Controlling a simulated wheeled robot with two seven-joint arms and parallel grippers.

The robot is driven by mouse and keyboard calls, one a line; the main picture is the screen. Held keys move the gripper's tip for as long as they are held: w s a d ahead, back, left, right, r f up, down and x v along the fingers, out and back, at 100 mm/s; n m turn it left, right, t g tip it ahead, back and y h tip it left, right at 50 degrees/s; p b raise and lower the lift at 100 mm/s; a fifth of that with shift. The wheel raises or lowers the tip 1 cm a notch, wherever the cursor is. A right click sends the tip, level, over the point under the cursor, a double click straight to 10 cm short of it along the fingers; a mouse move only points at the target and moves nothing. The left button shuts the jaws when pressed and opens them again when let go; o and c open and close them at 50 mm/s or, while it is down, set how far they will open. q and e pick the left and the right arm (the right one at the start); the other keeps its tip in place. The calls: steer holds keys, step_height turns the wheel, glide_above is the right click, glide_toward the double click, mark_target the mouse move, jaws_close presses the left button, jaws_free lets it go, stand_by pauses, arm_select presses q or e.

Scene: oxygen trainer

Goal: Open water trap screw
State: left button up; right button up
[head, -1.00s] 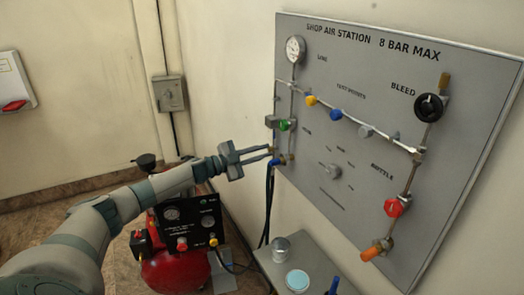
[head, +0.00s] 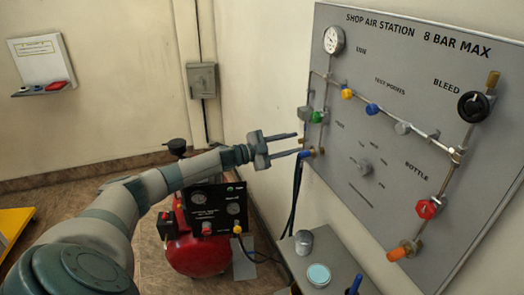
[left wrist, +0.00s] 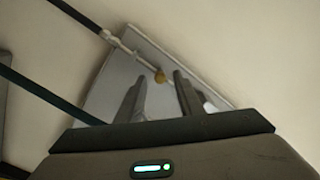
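My left gripper (head: 298,143) is open and empty, its two fingers pointing right toward the lower left of the grey panel. A small brass piece (head: 320,151), possibly the water trap screw, sits on the left pipe just beyond the fingertips, beside a blue fitting (head: 306,154). In the left wrist view a brass knob (left wrist: 160,76) on a pipe shows ahead of the two fingers (left wrist: 157,86), roughly in line with the gap between them. I see no contact with it. A grey block (head: 304,114) and a green knob (head: 317,117) are above. My right gripper is not in view.
The panel (head: 390,155) carries a gauge (head: 333,39), several knobs, a black bleed handwheel (head: 473,106) and a red knob (head: 427,208). Dark hoses (head: 296,195) hang below the blue fitting. A red compressor (head: 200,254) and a grey table (head: 335,266) stand below.

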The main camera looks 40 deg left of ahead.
arm_select(q)
steer(key=b+v, duration=0.5)
steer(key=v, duration=1.1)
steer(key=shift+s+a, duration=0.15)
steer(key=shift+s, duration=0.15)
steer(key=shift+a+f, duration=0.1)
steer(key=shift+f, duration=0.05)
stand_by(0.4)
